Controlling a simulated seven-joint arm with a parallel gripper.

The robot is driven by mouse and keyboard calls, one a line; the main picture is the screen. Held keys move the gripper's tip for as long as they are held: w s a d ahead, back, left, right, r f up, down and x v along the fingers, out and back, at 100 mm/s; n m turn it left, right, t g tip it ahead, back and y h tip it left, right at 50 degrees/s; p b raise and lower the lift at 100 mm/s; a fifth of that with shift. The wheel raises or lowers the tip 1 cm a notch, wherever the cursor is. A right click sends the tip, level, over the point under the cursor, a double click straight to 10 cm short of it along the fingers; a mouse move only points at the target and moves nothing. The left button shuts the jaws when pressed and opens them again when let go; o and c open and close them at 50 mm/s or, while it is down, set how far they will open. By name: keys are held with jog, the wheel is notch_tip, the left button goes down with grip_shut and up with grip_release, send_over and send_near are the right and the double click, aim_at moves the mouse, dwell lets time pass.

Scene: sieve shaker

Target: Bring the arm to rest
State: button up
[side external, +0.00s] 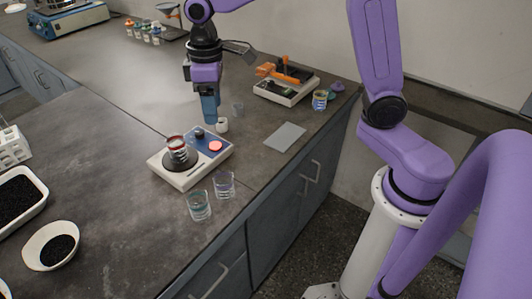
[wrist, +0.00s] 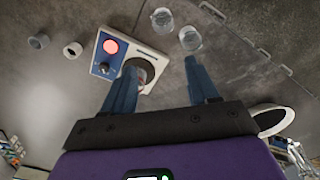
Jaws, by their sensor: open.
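My gripper (side external: 209,112) hangs over the dark bench, fingers pointing down, behind the shaker in the side external view. In the wrist view my gripper (wrist: 160,66) has its two blue fingers wide apart with nothing between them. The sieve shaker (side external: 189,179) has a white base, a blue panel and a red button; it also shows in the wrist view (wrist: 106,75). A small sieve stack (side external: 177,147) with a red band stands on its round platform. In the wrist view the left finger partly hides the platform and stack.
Two glass beakers (side external: 198,207) stand in front of the shaker. A grey plate (side external: 285,136) lies to the right. An orange-topped device (side external: 284,82) stands behind. A black-filled bowl (side external: 51,245) is front left.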

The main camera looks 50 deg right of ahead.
jog(key=s+d+f+n, duration=0.1)
jog(key=s+d, duration=0.3)
jog(key=s, duration=0.9)
jog(key=s+d+f+n, duration=0.1)
jog(key=s+d+n, duration=0.2)
jog(key=s, duration=1)
jog(key=shift+d+f+n, duration=0.4)
jog(key=shift+d, duration=0.15)
